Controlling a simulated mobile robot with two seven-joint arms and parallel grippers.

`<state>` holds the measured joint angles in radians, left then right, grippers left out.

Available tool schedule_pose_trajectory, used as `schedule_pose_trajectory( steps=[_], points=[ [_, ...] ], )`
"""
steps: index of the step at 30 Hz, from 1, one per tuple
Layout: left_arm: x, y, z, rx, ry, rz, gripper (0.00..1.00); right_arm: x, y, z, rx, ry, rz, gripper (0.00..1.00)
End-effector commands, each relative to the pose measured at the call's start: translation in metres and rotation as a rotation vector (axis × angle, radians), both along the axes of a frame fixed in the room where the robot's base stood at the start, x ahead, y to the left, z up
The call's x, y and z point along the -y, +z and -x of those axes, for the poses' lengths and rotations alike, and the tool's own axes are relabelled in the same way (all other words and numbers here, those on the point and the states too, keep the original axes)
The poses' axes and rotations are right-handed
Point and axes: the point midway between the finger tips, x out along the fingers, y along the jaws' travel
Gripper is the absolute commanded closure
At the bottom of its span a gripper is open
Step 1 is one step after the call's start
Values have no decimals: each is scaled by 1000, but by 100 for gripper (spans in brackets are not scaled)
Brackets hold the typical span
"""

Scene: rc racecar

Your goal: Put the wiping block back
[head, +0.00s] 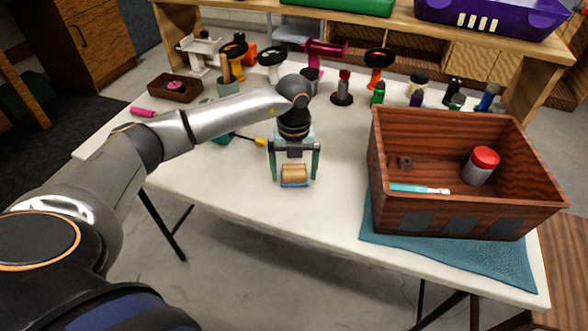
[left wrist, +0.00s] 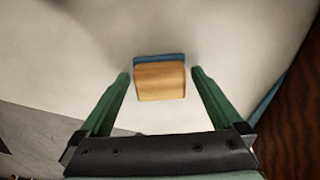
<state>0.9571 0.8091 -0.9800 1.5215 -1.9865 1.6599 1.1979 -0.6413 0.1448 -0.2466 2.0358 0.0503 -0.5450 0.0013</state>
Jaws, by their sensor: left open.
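The wiping block (head: 293,175) has a tan wooden body with a blue layer along one edge. It rests on the white table near its front edge. My left gripper (head: 294,176) is above the block, pointing down, with its green fingers spread on either side. In the left wrist view the block (left wrist: 160,81) lies between and a little beyond the open fingertips (left wrist: 160,76), with clear gaps on both sides. My right gripper does not show in either view.
A wooden box (head: 455,222) on a blue cloth (head: 500,262) stands at the right, holding a red-capped jar (head: 482,165) and a light-blue tool (head: 418,188). Several tools and bottles line the table's back. A small dark tray (head: 174,88) sits back left. The table (head: 225,180) is clear left of the block.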

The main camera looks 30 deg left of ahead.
Motion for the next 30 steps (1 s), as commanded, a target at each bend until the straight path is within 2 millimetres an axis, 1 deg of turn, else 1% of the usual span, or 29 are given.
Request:
schedule_pose_trajectory(
  steps=[1, 2, 5, 12, 15, 18, 23, 30],
  points=[
    [0, 5, 0, 1, 0, 0, 0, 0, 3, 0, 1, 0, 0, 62],
    [0, 7, -1, 3, 0, 0, 0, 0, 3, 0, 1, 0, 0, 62],
    [0, 21, -1, 5, 0, 0, 0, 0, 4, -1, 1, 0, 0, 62],
    [0, 73, -1, 6, -1, 1, 0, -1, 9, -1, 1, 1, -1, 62],
    [0, 93, -1, 4, 0, 1, 0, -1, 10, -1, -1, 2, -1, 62],
    [0, 108, -1, 4, 1, 0, 0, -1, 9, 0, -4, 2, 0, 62],
    [0, 121, 0, 1, 0, 0, 0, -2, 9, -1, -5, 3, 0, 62],
    [0, 123, 0, 0, 0, 0, 0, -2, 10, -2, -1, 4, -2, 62]
  ],
)
